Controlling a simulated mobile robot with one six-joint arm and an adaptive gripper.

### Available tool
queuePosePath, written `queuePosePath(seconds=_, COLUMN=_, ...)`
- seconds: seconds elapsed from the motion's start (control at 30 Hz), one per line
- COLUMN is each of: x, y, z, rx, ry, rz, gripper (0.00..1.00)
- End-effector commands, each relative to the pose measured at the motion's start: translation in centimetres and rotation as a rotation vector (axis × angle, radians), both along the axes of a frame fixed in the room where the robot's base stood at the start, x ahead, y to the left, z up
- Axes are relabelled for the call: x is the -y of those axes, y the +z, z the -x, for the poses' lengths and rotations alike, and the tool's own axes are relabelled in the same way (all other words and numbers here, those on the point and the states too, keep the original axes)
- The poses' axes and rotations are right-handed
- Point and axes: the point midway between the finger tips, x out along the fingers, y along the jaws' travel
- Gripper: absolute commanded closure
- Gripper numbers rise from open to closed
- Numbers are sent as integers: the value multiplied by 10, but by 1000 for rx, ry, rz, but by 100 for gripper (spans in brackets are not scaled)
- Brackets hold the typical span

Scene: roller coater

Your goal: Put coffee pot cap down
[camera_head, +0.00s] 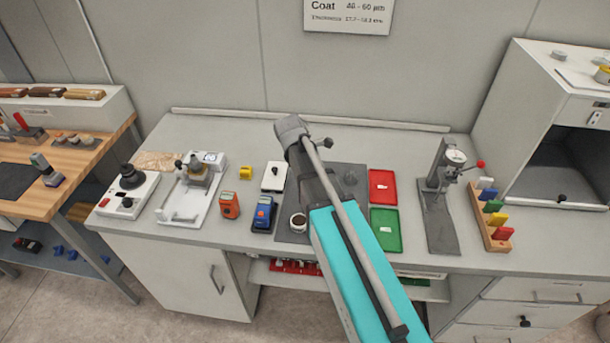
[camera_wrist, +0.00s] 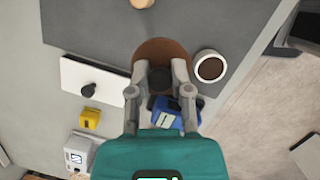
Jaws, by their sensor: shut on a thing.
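The coffee pot cap is a round brown disc (camera_wrist: 161,50) with a black knob, seen in the wrist view. My gripper (camera_wrist: 160,76) is shut on the dark knob, with one grey finger on each side. The cap is above the grey mat (camera_wrist: 205,25); I cannot tell how high. An open white cup-like pot (camera_wrist: 209,67) with dark contents is just right of the cap, and it also shows in the head view (camera_head: 298,222). In the head view my arm hides the gripper and cap.
A blue meter (camera_head: 263,214) lies partly under my gripper in the wrist view. A white block (camera_head: 274,177), an orange meter (camera_head: 229,205) and a yellow block (camera_head: 245,173) are to the left. Red (camera_head: 383,175) and green trays (camera_head: 385,240) are right of my arm.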

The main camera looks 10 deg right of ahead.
Motion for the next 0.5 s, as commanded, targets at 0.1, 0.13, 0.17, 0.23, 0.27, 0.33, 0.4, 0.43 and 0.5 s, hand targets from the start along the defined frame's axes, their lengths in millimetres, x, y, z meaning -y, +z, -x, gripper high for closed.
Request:
queuePosePath(seconds=0.1, x=0, y=-4, z=-8, rx=0, ry=0, rz=0, gripper=87)
queuePosePath(seconds=0.13, x=0, y=-6, z=-11, rx=0, ry=0, rz=0, gripper=87)
queuePosePath(seconds=0.17, x=0, y=-7, z=-14, rx=0, ry=0, rz=0, gripper=87)
queuePosePath(seconds=0.23, x=1, y=-12, z=-23, rx=0, ry=0, rz=0, gripper=87)
queuePosePath(seconds=0.27, x=1, y=-14, z=-28, rx=0, ry=0, rz=0, gripper=87)
queuePosePath(seconds=0.33, x=2, y=-20, z=-40, rx=0, ry=0, rz=0, gripper=87)
queuePosePath(seconds=0.4, x=3, y=-25, z=-52, rx=0, ry=0, rz=0, gripper=87)
queuePosePath(seconds=0.43, x=3, y=-28, z=-58, rx=0, ry=0, rz=0, gripper=87)
queuePosePath(seconds=0.5, x=4, y=-33, z=-70, rx=0, ry=0, rz=0, gripper=87)
